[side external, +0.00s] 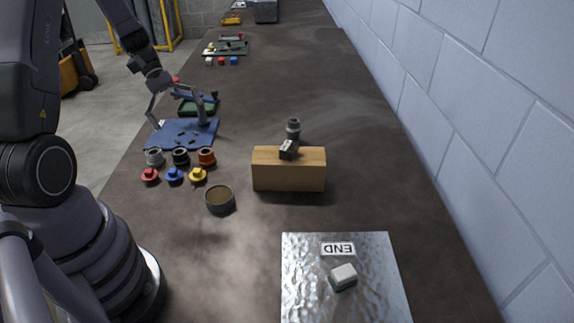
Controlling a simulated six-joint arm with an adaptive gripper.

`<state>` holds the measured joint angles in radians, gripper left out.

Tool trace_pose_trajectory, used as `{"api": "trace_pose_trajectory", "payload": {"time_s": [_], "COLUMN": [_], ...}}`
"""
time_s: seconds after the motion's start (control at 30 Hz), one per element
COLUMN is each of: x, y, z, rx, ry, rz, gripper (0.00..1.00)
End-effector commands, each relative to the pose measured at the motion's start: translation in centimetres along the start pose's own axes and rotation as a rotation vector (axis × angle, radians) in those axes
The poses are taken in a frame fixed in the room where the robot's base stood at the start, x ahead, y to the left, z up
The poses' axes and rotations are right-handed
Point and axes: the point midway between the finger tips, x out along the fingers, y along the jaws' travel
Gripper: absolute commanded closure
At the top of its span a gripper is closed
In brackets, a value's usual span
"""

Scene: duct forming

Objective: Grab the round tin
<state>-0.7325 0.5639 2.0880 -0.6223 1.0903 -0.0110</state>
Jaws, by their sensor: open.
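The round tin (220,200) stands upright on the dark table, left of the wooden block. It is a short grey cylinder with a brownish round top. My gripper (178,122) is open and empty, with its two fingers spread wide apart. It shows above the blue board (188,140), farther back than the tin and to its left in the picture. The gripper and the tin are apart.
Several small knobs and rings, such as the yellow knob (198,176), lie just behind the tin. A wooden block (288,170) stands to its right, with grey parts at its top. A metal plate (300,285) marked END lies in front. A wall (470,90) runs along the right.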

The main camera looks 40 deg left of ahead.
Motion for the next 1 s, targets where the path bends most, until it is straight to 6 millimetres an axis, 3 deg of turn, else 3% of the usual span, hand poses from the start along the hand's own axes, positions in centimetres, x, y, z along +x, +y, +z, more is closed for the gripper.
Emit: {"api": "trace_pose_trajectory", "payload": {"time_s": [0.03,0.2,0.4,0.6,1.0], "x": [1.0,4.3,7.8,9.4,15.4], "y": [-1.1,-4.7,-8.2,-9.1,-5.5], "z": [-2.5,-8.8,-13.1,-14.1,-12.7], "rx": [-0.099,-0.379,-0.595,-0.660,-0.659], "ry": [-0.056,-0.211,-0.331,-0.368,-0.368], "rz": [0.052,0.236,0.398,0.450,0.448], "gripper": [0.00,0.00,0.00,0.00,0.00]}}
